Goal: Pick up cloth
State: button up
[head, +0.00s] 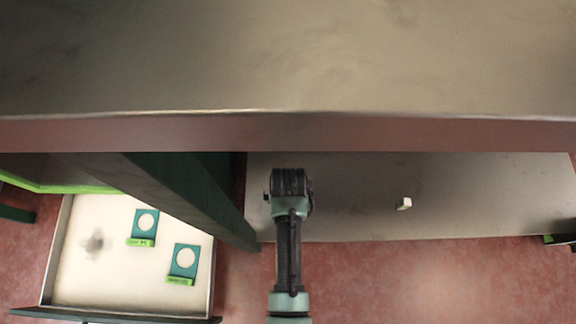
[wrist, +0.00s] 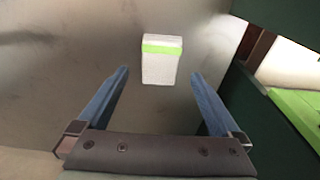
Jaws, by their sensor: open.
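A white folded block with a lime green band, which looks like the cloth (wrist: 162,66), lies on the grey metal surface in the wrist view. My gripper (wrist: 160,75) is open, with its two blue fingers apart. The cloth shows between and just beyond the fingertips, with space on both sides. Nothing is held. In the head view a small white piece (head: 404,204) lies on the lower metal shelf, right of my arm; it may be the same cloth. My fingers cannot be made out in the head view.
A broad upper metal surface (head: 300,60) overhangs the lower shelf (head: 480,200). A dark green panel (head: 195,195) stands left of my arm. An open white drawer (head: 100,270) holds two green cards with white circles. The shelf around the white piece is clear.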

notch_tip(320, 180, down, 4)
jog(key=b, duration=0.3)
jog(key=shift+w+f, duration=0.15)
jog(key=shift+f, duration=0.05)
jog(key=shift+r, duration=0.1)
jog(key=c, duration=1.4)
notch_tip(320, 180, up, 10)
jog(key=p, duration=0.7)
